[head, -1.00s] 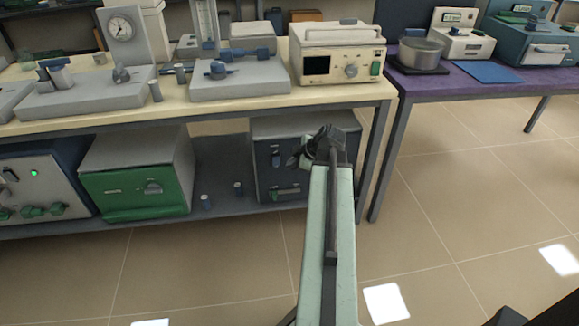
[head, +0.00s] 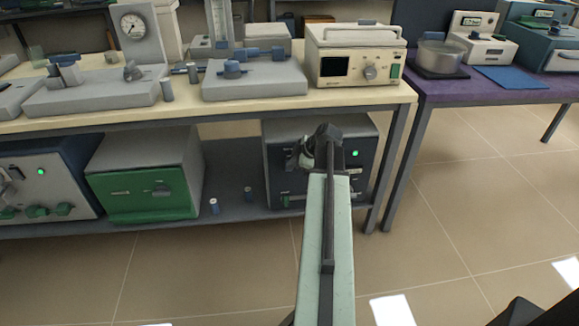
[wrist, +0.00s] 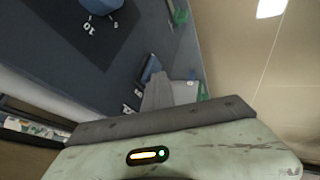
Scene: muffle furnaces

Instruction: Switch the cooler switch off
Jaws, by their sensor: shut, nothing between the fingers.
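A dark-fronted box with a grey top (head: 283,130), apparently the cooler, stands on the lower shelf. Its green lamp (head: 355,153) is lit. My gripper (head: 305,158) is in front of its panel and hides part of it. In the wrist view a blue rocker-like switch (wrist: 150,68) sits on the dark panel, right by the grey fingers (wrist: 165,94) of my shut, empty gripper. I cannot tell whether they touch or which way the switch is tipped. A blue knob (wrist: 100,5) with a marked dial is on the same panel.
Two small cylinders (head: 214,206) stand on the shelf. A table leg (head: 392,165) is just right of the box. The floor in front is clear.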

